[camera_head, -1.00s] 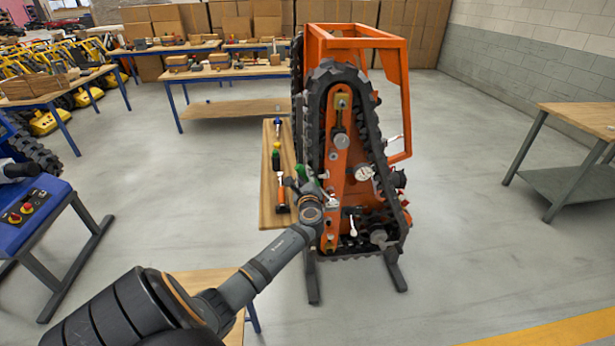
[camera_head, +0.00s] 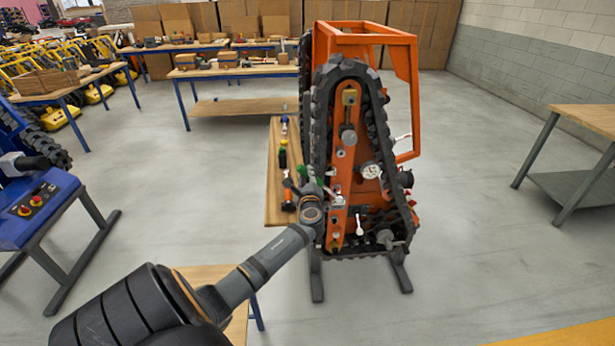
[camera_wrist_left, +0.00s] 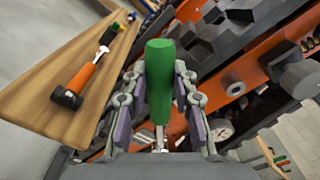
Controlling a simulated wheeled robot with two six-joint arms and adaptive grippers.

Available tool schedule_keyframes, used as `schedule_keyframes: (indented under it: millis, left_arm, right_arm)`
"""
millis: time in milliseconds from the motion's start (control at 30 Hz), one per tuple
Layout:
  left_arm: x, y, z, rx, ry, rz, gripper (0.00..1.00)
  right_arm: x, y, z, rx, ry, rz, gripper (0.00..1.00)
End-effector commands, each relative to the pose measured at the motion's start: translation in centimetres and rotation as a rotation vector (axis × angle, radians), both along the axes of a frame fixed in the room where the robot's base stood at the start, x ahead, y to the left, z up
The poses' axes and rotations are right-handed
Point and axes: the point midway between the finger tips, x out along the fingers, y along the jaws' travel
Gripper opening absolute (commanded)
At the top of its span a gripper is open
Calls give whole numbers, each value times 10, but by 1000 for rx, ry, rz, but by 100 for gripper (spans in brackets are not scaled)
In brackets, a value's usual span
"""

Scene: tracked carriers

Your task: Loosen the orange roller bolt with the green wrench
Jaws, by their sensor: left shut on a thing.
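The green wrench (camera_wrist_left: 160,80) has its green handle between the fingers of my left gripper (camera_wrist_left: 158,115) in the left wrist view. The gripper is shut on it. A short piece of its metal shaft shows below the handle, and its head is hidden. In the head view my left gripper (camera_head: 309,188) is at the left side of the orange tracked carrier (camera_head: 343,190). Several bolts and fittings sit on the carrier's orange side plate. I cannot tell which is the orange roller bolt, or whether the wrench touches one. My right gripper is not in view.
A wooden board (camera_head: 274,208) left of the carrier holds several tools, including an orange-handled hammer (camera_wrist_left: 80,80). A black rubber track (camera_head: 322,110) wraps the carrier. A workbench (camera_head: 590,120) stands at the right. Open floor lies between.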

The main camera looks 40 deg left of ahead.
Motion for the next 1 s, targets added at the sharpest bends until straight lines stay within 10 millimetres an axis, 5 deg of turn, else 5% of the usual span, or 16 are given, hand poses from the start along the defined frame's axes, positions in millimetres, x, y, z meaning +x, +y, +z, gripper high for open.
schedule_keyframes:
  millis: [1000]
  left_arm:
    - [-15,13,-28,-118,-136,1,0]
  right_arm:
    - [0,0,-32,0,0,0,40]
